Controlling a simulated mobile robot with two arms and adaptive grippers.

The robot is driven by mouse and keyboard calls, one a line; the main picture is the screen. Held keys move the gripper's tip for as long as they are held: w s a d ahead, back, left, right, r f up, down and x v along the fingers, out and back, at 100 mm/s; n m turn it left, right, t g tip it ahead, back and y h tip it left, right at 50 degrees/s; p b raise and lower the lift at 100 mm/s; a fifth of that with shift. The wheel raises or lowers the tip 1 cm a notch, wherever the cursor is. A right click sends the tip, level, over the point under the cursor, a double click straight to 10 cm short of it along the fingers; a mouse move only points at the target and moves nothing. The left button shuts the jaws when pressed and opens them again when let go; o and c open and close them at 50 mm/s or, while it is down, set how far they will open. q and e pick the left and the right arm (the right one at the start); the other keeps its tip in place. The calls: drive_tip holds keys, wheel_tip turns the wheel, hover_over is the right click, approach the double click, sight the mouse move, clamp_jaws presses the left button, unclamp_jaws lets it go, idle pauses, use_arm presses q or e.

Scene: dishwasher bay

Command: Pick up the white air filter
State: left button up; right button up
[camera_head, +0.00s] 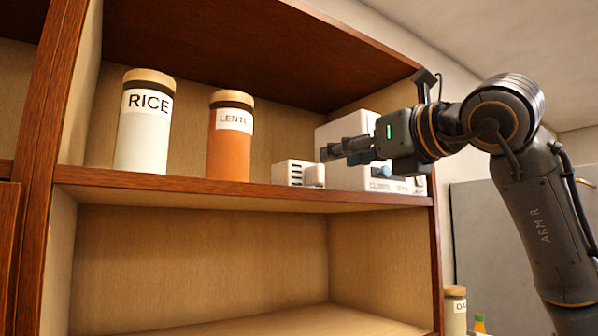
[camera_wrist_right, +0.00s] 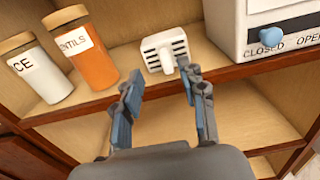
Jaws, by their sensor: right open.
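The white air filter (camera_head: 298,174) is a small white box with dark slots, standing on the upper shelf between the lentils jar and a larger white box. In the right wrist view the air filter (camera_wrist_right: 164,50) sits just beyond the fingertips, toward the right finger. My right gripper (camera_head: 345,150) comes in from the right in the head view, in front of the larger white box and close to the filter. In the wrist view my right gripper (camera_wrist_right: 160,85) has its two fingers spread apart with nothing between them. My left gripper is not in view.
A rice jar (camera_head: 143,125) and an orange lentils jar (camera_head: 230,140) stand left of the filter. A white box (camera_wrist_right: 270,25) with a blue knob and "CLOSED" and "OPEN" labels stands close on its right. The wooden shelf edge (camera_head: 200,188) runs in front. The lower compartment looks empty.

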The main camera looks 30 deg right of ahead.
sight(322, 166)
drive_tip(key=shift+w+a, duration=0.1)
drive_tip(key=shift+w, duration=1.1)
drive_tip(key=w+p, duration=0.2)
drive_tip(key=w, duration=0.1)
drive_tip(key=w+p, duration=0.1)
drive_tip(key=shift+w+d+f, duration=0.1)
drive_tip(key=shift+w+d, duration=0.15)
drive_tip(key=shift+w, duration=0.1)
drive_tip(key=shift+w+f, duration=0.1)
drive_tip(key=shift+w, duration=0.2)
drive_tip(key=shift+a, duration=0.15)
drive_tip(key=shift+s, duration=0.1)
drive_tip(key=c, duration=0.5)
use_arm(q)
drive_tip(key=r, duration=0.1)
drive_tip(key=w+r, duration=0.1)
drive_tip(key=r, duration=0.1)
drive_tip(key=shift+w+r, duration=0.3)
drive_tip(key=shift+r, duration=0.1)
use_arm(e)
clamp_jaws()
